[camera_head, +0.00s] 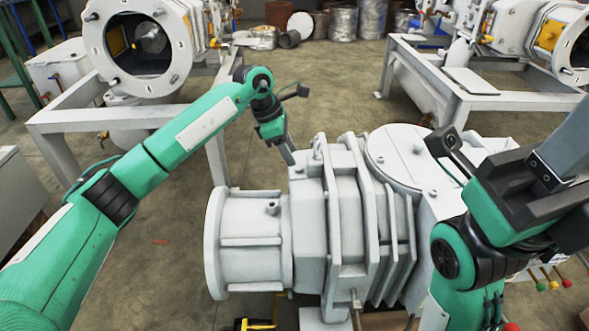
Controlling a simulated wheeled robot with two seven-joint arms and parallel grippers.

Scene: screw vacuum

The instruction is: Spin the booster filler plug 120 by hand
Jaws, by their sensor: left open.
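A large pale grey booster (340,225) with a ribbed housing stands in front of me. A small round plug-like fitting (271,208) sits on top of its left cylindrical end. I cannot tell for sure whether this is the filler plug. My left gripper (287,152) is open, pointing down just behind and above the booster's upper left edge. No object shows in its fingers, and it is apart from the small fitting. My right arm's wrist (510,205) covers the right part of the machine. The state of its fingers cannot be made out.
A white machine with a round open flange (140,45) stands on a grey frame (125,118) at the back left. A similar frame (460,90) stands at the back right. Metal drums (343,22) line the back. The floor (330,85) between the frames is clear.

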